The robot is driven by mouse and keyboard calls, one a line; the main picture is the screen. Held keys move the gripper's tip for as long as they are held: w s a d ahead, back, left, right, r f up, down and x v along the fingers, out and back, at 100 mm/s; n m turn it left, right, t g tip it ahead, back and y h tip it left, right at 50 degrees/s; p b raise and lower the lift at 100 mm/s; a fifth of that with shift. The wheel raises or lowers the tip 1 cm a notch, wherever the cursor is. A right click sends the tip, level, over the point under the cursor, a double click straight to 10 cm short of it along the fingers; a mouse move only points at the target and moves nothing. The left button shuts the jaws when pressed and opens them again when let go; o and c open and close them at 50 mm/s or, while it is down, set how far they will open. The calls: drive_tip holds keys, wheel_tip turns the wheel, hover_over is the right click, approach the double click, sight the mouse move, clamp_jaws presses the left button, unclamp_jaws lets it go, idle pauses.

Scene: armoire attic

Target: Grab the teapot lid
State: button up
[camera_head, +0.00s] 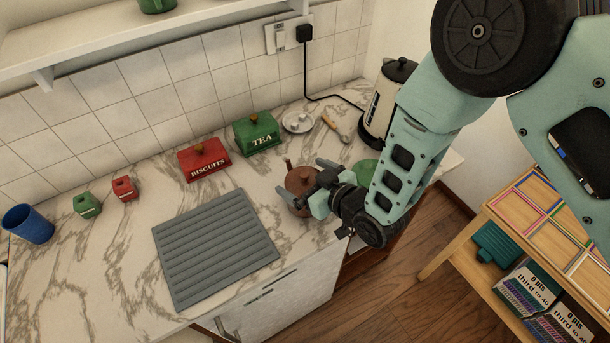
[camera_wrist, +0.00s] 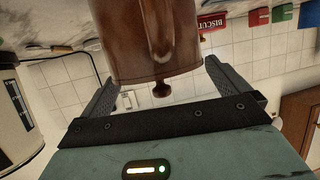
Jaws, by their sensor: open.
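The brown teapot (camera_head: 300,184) stands on the marble counter. Its lid (camera_head: 304,177) is on top, partly hidden by my gripper. In the wrist view, which looks upside down, the brown teapot body (camera_wrist: 140,40) fills the upper middle. The lid's small round knob (camera_wrist: 161,90) shows below it, between my fingers. My gripper (camera_head: 315,184) is open at the teapot's right side, with the fingers (camera_wrist: 165,86) on either side of the knob in the picture. I see no contact with the lid.
A green TEA box (camera_head: 257,134), a red BISCUITS box (camera_head: 204,161) and a white dish (camera_head: 297,122) stand behind. A kettle (camera_head: 386,105) and a green round item (camera_head: 366,171) are to the right. A grey ridged mat (camera_head: 215,248) lies left of the teapot.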

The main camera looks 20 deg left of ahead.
drive_tip(key=shift+a+f, duration=0.1)
drive_tip(key=shift+a, duration=0.05)
drive_tip(key=c, duration=0.9)
